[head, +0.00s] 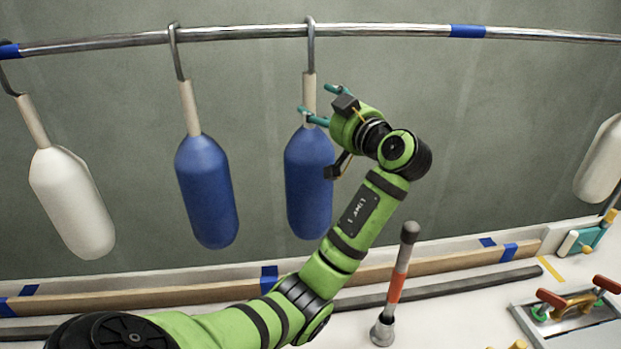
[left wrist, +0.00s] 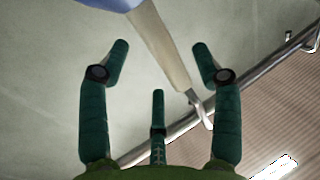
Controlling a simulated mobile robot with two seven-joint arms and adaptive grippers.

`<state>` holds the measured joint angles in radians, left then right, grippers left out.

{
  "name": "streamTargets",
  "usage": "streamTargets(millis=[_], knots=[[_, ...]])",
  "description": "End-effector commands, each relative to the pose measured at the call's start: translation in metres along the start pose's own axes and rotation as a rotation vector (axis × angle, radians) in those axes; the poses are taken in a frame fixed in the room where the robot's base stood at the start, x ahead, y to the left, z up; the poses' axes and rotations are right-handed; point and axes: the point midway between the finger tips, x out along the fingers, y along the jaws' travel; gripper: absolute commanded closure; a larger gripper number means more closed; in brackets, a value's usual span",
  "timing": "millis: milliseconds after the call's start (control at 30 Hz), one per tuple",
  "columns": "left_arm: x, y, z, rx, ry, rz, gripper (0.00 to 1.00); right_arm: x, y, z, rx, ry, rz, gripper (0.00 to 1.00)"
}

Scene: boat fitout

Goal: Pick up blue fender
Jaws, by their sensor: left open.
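Two blue fenders hang by beige necks from hooks on a metal rail: one left of centre (head: 206,190) and one at the centre (head: 308,185). My left gripper (head: 314,101) is at the neck (head: 309,92) of the centre fender, its teal fingers spread. In the left wrist view the neck (left wrist: 163,48) runs between the open fingers (left wrist: 160,50), with a sliver of blue body (left wrist: 106,4) at the top edge. I cannot tell whether any finger touches it. My right gripper is not in view.
The rail (head: 240,32) crosses the top, with blue tape on it. White fenders hang at the far left (head: 70,200) and right edge (head: 601,162). Below are a wooden ledge (head: 150,298), an upright tool with an orange band (head: 397,288) and a tray with red-handled items (head: 572,318).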

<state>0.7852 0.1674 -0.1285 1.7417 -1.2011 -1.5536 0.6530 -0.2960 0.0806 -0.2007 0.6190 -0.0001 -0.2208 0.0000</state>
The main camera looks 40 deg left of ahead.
Motion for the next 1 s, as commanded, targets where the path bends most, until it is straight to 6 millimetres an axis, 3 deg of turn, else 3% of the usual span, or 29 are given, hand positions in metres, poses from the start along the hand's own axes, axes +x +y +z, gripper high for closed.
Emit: streamTargets(millis=[100,200,333,567,633,733,767,1000], knots=[[0.018,0.001,-0.007,0.006,0.000,-0.004,0.35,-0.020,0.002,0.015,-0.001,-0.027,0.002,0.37],[0.033,0.002,-0.006,0.004,0.000,-0.002,0.35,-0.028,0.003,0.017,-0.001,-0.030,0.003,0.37],[0.044,0.003,-0.003,0.002,-0.001,0.000,0.35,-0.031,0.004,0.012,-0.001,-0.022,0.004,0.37],[0.046,0.003,-0.001,0.001,-0.001,0.001,0.35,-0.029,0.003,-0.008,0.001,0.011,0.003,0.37],[0.046,0.003,-0.001,0.001,-0.001,0.001,0.55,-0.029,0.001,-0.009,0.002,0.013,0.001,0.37],[0.046,0.003,-0.001,0.001,-0.001,0.001,0.95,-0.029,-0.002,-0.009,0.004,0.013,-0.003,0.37],[0.046,0.003,-0.001,0.001,-0.001,0.001,1.00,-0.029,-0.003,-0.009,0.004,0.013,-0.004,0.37],[0.046,0.003,-0.003,-0.002,0.003,0.001,1.00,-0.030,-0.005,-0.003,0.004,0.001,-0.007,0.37]])
